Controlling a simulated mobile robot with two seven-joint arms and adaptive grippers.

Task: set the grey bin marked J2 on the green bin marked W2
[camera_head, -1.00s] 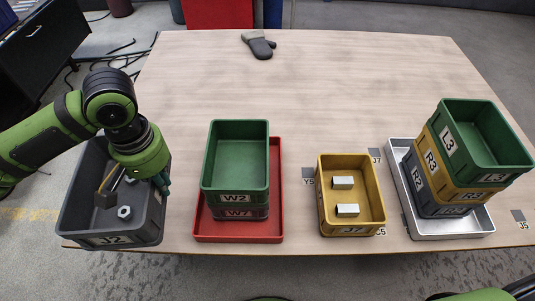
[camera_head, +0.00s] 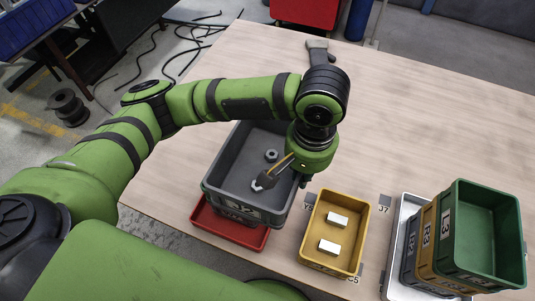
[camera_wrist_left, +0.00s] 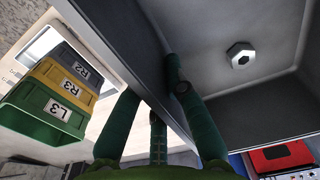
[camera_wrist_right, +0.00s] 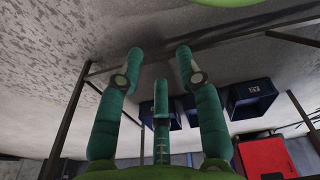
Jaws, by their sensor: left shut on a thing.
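My right gripper (camera_wrist_right: 157,78) is open and empty.
A yellow bin (camera_head: 318,262) with two metal pieces stands close to the right of the grey bin. A stack with green bin L3 (camera_head: 452,260) on top stands on a white tray (camera_head: 395,280) at far right.

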